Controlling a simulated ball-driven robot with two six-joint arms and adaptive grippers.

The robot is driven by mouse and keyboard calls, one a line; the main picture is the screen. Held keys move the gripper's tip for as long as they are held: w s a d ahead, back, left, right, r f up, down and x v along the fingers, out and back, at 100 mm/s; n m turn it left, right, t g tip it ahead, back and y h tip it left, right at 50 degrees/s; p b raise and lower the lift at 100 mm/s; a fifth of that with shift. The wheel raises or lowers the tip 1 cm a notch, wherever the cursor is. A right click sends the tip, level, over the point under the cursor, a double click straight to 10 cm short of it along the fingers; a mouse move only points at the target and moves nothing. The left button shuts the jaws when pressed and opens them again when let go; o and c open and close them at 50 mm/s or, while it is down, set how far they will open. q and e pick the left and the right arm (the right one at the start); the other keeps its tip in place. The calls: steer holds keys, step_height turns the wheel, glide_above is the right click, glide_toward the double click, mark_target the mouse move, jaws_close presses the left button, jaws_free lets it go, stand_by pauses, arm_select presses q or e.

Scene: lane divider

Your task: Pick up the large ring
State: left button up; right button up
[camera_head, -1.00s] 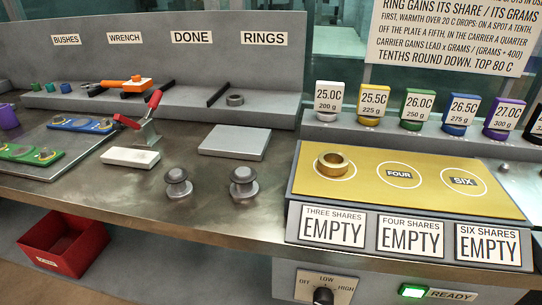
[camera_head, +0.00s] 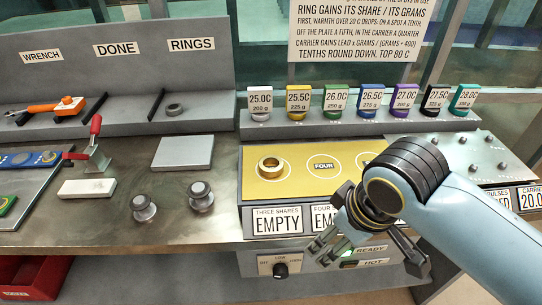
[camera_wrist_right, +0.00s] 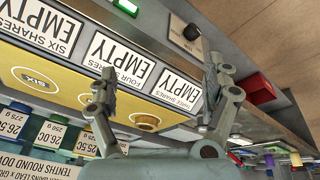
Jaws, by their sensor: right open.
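A brass-coloured ring (camera_head: 270,167) lies flat on the left spot of the yellow plate (camera_head: 290,193). A smaller-looking grey ring (camera_head: 173,110) lies on the shelf under the RINGS label. My right gripper (camera_head: 366,259) is open and empty, in front of the plate's front edge and to the right of the brass ring, apart from it. In the right wrist view, the brass ring (camera_wrist_right: 145,121) shows beyond the spread fingers (camera_wrist_right: 160,68), low between them. My left gripper is not in view.
A row of several coloured tagged blocks (camera_head: 335,97) stands on the ledge behind the plate. Two grey knobs (camera_head: 200,196) and a pale slab (camera_head: 183,152) are to the left. Label signs (camera_head: 277,221) and a dial (camera_head: 281,269) front the plate. Bench between knobs and slab is clear.

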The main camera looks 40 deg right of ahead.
steer(key=w+r+n, duration=0.1)
steer(key=w, duration=0.3)
steer(key=w+r+n+g, duration=0.1)
steer(key=w, duration=0.3)
steer(key=w+d+r+n+p, duration=0.1)
steer(key=w+r+n, duration=0.1)
steer(key=w, duration=0.2)
steer(key=shift+d, duration=0.1)
steer(key=w+d+r+n+g, duration=0.15)
steer(key=w+r+n, duration=0.25)
steer(key=w, duration=0.6)
glide_toward(273, 161)
steer(key=shift+s+a+f+g+y+p, duration=0.15)
steer(key=shift+s+a+f+y, duration=0.05)
steer(key=shift+s+f, duration=0.35)
steer(key=shift+s+a+f+g+y+p, duration=0.1)
steer(key=shift+s+a+f+y+p, duration=0.1)
steer(key=shift+s+f, duration=0.35)
steer(key=f, duration=0.3)
steer(key=w+f, duration=0.1)
steer(key=f, duration=0.1)
steer(key=shift+d+f, duration=0.15)
steer(key=shift+f, duration=0.25)
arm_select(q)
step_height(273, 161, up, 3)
arm_select(e)
steer(key=c, duration=1.4)
